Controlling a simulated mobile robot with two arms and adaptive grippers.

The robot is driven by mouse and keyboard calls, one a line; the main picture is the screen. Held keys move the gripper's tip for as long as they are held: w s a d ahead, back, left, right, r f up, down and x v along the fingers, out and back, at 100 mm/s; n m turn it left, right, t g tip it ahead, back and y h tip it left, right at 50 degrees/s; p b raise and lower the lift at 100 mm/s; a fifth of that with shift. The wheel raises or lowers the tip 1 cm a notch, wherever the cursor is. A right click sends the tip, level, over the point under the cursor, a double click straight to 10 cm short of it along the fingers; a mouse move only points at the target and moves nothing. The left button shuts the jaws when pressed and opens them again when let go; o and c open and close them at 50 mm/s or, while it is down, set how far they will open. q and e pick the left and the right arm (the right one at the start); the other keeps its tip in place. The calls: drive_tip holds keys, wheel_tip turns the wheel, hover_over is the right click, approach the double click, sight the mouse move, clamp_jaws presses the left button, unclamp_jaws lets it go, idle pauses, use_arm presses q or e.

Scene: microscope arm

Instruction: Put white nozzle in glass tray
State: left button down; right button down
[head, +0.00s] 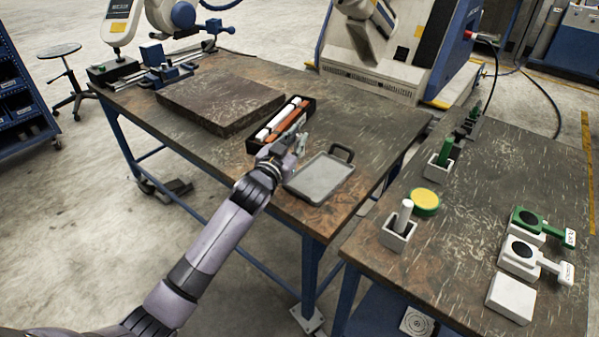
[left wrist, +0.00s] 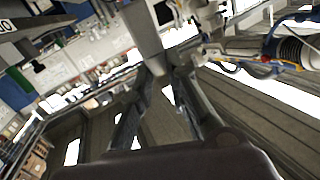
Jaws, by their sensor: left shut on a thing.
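My left gripper (head: 297,140) is at the right side of the black box, beside the glass tray. It is shut on a pale grey, elongated thing (left wrist: 144,35), seen between the fingertips in the left wrist view; I cannot tell for sure that this is the white nozzle. The glass tray (head: 320,178), a shallow grey tray with a pale rim, lies flat and looks empty near the table's front right corner. The black box (head: 310,112) holds white and orange-brown long pieces. My right gripper is not in view.
A thick dark slab (head: 220,103) lies left of the box. On the right table stand a white holder (head: 397,235) with an upright white peg, a green-and-yellow round piece (head: 425,201), and green and white parts. A gap separates the two tables. A large machine (head: 385,60) stands behind.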

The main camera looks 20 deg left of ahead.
use_arm(q)
wheel_tip(320, 180, down, 10)
drive_tip(key=shift+f+b, duration=0.15)
drive_tip(key=shift+b, duration=0.2)
drive_tip(key=shift+f, duration=0.2)
drive_tip(key=c, duration=1.6)
unclamp_jaws()
drive_tip(key=shift+o, duration=0.2)
drive_tip(key=shift+r, duration=0.25)
drive_tip(key=s+a, duration=0.1)
drive_tip(key=s, duration=1.1)
